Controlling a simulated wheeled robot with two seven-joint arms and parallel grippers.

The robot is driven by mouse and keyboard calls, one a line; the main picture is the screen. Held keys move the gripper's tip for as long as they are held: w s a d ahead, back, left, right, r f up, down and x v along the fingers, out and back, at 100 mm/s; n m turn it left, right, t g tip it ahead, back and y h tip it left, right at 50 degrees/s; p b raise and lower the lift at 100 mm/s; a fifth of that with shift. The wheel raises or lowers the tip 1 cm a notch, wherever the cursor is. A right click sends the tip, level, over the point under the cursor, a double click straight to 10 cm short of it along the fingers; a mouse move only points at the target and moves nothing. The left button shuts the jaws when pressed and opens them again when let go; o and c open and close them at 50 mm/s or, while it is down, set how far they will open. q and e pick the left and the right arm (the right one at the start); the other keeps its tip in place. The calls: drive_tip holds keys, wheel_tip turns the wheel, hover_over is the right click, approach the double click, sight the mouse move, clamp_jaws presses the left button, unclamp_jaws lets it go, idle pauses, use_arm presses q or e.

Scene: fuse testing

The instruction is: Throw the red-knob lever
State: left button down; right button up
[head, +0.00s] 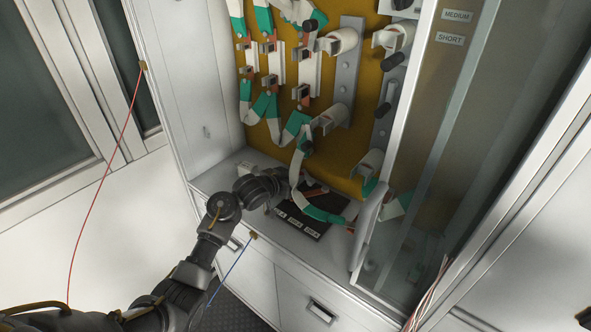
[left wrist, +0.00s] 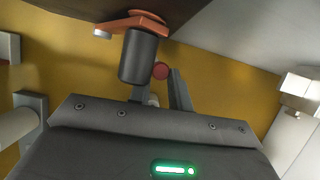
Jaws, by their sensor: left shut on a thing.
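The red knob (left wrist: 160,71) of the lever shows in the left wrist view as a small round ball. My left gripper (left wrist: 160,88) is shut on it, with one finger at its right and the other partly hidden behind a dark cylinder (left wrist: 138,58). The cylinder hangs under an orange-red piece (left wrist: 130,22). In the head view my left gripper (head: 284,181) reaches into the cabinet, low, beside the black labelled panel (head: 304,218). The knob cannot be made out clearly there. The lever's shaft is mostly hidden. My right gripper is not in view.
The cabinet's ochre back panel (head: 262,133) carries switches and green-and-white cables. A looping cable (head: 322,214) hangs close to my gripper on the right. The framed glass door (head: 425,150) stands on the right. The cabinet's left wall (head: 190,90) is near my arm.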

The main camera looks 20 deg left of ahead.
use_arm(q)
drive_tip(key=shift+w+a+n+h+p, duration=0.1)
drive_tip(key=shift+a+n+h+p, duration=0.15)
drive_tip(key=shift+n+p, duration=0.4)
drive_tip(key=shift+w+a+f+n+g+h+p, duration=0.1)
drive_tip(key=shift+a+f+n+g+h+p, duration=0.3)
drive_tip(key=shift+p, duration=0.45)
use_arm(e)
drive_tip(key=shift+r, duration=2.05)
use_arm(q)
drive_tip(key=shift+d+f, duration=0.1)
drive_tip(key=shift+d, duration=0.05)
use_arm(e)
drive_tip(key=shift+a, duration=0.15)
use_arm(q)
drive_tip(key=c, duration=1.3)
unclamp_jaws()
drive_tip(key=v, duration=1)
drive_tip(key=shift+s+a+b, duration=0.25)
drive_tip(key=shift+s+b, duration=0.05)
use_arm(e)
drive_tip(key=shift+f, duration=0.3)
